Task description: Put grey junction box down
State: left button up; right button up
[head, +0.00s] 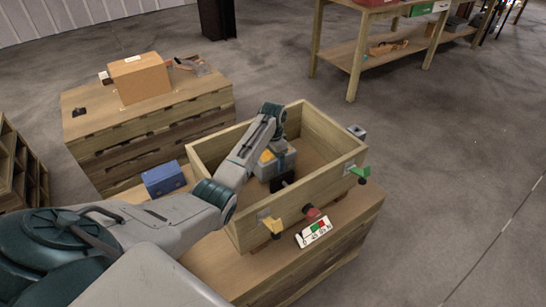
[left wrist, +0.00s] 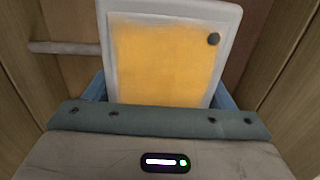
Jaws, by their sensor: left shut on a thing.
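The grey junction box (head: 264,171) with a yellow face is inside the open wooden crate (head: 305,197). My left gripper (head: 282,158) reaches down into the crate from the left and is shut on the box. In the left wrist view the box (left wrist: 228,17) fills the space ahead, its yellow face toward the camera, with blue fingers (left wrist: 160,98) on both sides. A grey stub sticks out at its left. Wooden walls rise on both sides. Whether the box's underside touches the crate floor is hidden. My right gripper is not in view.
Yellow (head: 272,224), red (head: 312,213) and green (head: 360,172) parts are on the crate's outside. A blue box (head: 163,179) lies left of the crate. A cardboard box (head: 139,79) stands on another wooden stand behind.

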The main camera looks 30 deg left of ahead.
pick_arm(q)
jog(key=shift+w+f, duration=0.1)
jog(key=shift+f, duration=0.3)
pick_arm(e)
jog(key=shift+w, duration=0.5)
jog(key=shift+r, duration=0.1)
